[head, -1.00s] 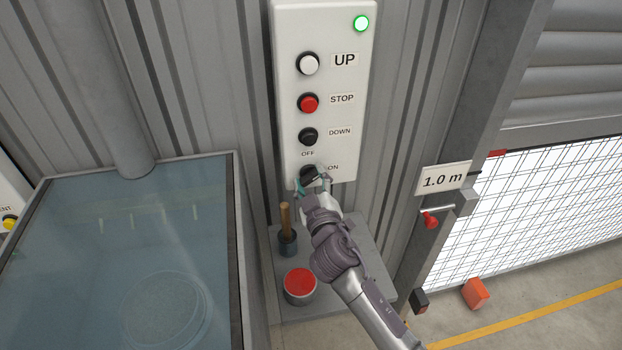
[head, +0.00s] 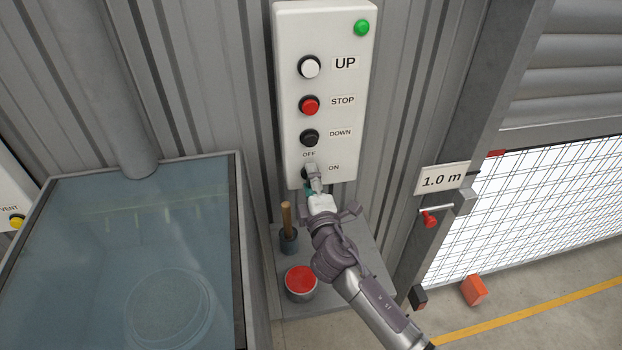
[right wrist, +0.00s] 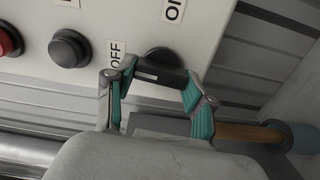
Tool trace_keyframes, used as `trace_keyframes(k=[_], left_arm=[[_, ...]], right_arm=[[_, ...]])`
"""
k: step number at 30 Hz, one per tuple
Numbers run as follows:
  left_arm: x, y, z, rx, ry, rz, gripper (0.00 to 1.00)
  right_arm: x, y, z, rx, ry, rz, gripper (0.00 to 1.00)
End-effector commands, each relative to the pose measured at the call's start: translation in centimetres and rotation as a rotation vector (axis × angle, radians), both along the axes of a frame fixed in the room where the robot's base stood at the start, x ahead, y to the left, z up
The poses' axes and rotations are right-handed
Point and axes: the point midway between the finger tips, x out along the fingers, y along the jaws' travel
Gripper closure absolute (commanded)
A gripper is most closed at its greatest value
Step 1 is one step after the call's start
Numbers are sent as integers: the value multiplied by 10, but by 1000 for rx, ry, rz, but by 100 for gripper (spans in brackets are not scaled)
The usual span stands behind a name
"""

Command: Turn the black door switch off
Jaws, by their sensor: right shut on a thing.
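The black door switch (head: 305,174) is the lowest control on the white panel (head: 291,115), between the OFF and ON labels. In the head view my right gripper (head: 313,180) mostly covers it. In the right wrist view the switch's black handle (right wrist: 160,76) lies between the fingertips of my right gripper (right wrist: 156,86), which is shut on it. A pale mark on the handle is at the end towards the OFF label (right wrist: 115,53). My left gripper is not in view.
Above the switch are the black DOWN button (head: 309,138), red STOP button (head: 309,105) and white UP button (head: 309,67). Below, a shelf (head: 345,250) holds a red-topped tin (head: 300,281) and a wooden-handled tool (head: 287,220). A glass-topped cabinet (head: 110,240) stands left.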

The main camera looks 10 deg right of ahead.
Motion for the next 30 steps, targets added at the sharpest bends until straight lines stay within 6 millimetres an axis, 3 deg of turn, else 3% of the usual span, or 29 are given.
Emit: trace_keyframes(k=[9, 23, 24, 28, 30], left_arm=[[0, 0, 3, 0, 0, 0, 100], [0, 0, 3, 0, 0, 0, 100], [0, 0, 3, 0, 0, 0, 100], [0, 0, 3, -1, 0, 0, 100], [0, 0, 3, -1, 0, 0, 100]], right_arm=[[0, 0, -1, -98, 1, 0, 81], [0, 0, -1, -113, 1, 0, 81], [0, 0, -1, -113, 1, 0, 44], [0, 0, -1, -111, 1, 0, 23], [0, 0, -1, -111, 1, 0, 21]])
